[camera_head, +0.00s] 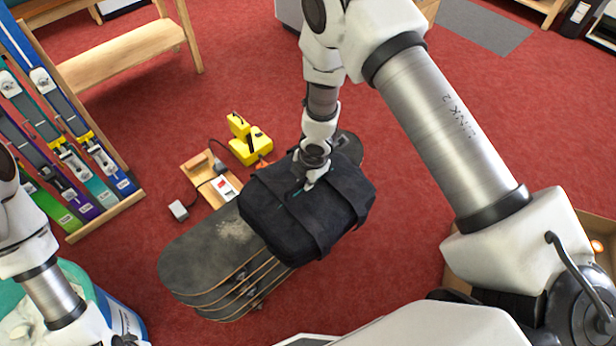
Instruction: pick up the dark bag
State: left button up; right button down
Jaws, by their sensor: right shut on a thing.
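The dark bag (287,222) is black with wide straps. It lies on top of a stack of skateboards (208,249) in the middle of the view. My right gripper (306,185) reaches down from above onto the bag's upper face and is shut on the bag near its top. The fingertips are partly hidden against the dark fabric. I cannot tell whether the bag is lifted clear of the boards.
A yellow tool (250,146) and a small wooden board (208,178) lie on the red floor behind the stack. A rack of skis (62,150) and a wooden bench (125,52) stand at the left. A blue-and-white bucket (118,318) is at the lower left. A cardboard box (598,232) is at the right.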

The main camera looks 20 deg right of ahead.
notch_tip(320, 180, up, 22)
jog(key=p, duration=1.7)
jog(key=shift+r, duration=0.2)
